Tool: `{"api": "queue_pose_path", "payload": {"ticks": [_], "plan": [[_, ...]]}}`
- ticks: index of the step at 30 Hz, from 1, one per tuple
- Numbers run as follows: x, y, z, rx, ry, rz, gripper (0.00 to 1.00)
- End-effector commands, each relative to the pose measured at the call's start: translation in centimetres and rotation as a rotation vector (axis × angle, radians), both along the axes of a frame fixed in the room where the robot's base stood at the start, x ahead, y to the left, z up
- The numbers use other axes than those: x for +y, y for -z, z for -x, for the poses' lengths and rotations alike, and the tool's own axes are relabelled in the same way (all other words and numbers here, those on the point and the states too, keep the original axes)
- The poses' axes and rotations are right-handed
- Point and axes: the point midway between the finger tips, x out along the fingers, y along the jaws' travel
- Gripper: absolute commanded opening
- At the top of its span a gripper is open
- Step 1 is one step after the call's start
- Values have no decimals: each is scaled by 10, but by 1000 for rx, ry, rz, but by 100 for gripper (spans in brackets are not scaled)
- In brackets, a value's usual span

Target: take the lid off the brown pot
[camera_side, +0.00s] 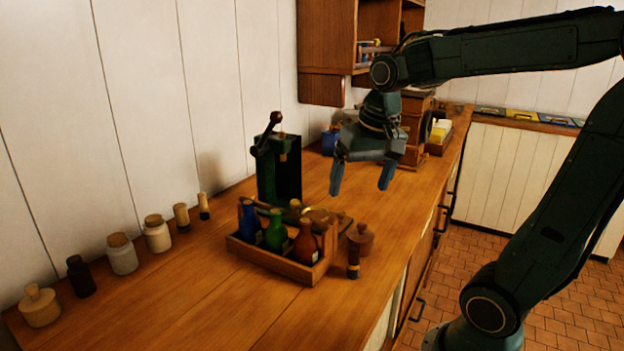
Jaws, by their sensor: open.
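A small brown pot (366,245) stands on the wooden counter, just right of a bottle crate. Its brown lid (361,234) with a round knob sits on top. The pot's lower front is partly hidden by a short dark-and-brown handled tool. My gripper (362,182) is open and empty, with its fingers pointing down. In the picture it hangs above the pot, apart from it; how far away it is in depth I cannot tell.
The wooden crate (270,263) holds blue, green and red-brown bottles. The handled tool (353,262) stands in front of the pot. A dark green lever press (267,180) stands behind the crate. Several jars line the wall at left. The counter's front left (200,310) is clear.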

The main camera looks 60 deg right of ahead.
Motion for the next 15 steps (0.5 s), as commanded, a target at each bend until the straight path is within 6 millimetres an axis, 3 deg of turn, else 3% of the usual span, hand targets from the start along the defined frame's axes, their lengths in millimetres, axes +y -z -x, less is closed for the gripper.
{"api": "queue_pose_path", "payload": {"ticks": [6, 15], "plan": [[-47, 11, -23, 80, 237, -56, 87], [-107, 32, -39, 168, 514, -120, 87]]}}
